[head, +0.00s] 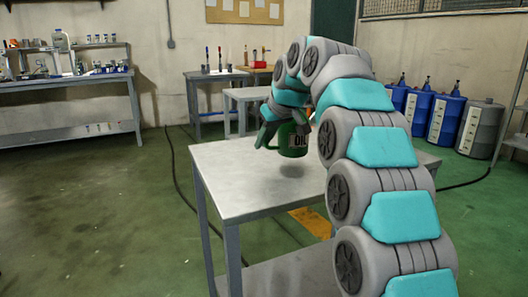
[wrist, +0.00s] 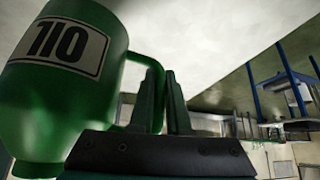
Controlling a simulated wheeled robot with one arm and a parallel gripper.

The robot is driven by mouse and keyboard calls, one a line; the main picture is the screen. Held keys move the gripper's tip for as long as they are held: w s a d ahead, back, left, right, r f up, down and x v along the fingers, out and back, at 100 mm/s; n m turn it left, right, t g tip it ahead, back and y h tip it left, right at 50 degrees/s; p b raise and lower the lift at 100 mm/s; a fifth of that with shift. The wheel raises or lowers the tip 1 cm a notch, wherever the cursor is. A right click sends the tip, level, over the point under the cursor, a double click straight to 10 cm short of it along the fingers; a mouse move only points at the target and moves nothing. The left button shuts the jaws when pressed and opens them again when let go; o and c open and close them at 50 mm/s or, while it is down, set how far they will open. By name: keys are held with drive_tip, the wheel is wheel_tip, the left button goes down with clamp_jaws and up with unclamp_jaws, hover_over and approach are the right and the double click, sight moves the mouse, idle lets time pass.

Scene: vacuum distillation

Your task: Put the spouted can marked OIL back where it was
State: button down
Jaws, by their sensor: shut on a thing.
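The green can marked OIL (head: 292,142) hangs in the air above the grey metal table (head: 235,190), with a soft shadow below it on the tabletop. My gripper (wrist: 162,88) is shut on the can's handle, at the side of the body. In the head view my gripper (head: 272,134) reaches down from above, beside the can. I cannot make out the spout clearly.
The tabletop around the can is bare. A smaller table (head: 245,93) stands behind, and a bench with tools (head: 222,75) is against the wall. A shelf bench (head: 65,80) with glassware is at left. Several blue drums (head: 446,118) stand at right, beside a grey drum (head: 480,130).

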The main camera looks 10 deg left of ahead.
drive_tip(key=shift+f, duration=1.7)
drive_tip(key=c, duration=0.9)
unclamp_jaws()
drive_tip(key=shift+v, duration=6.05)
drive_tip(key=shift+f, duration=0.1)
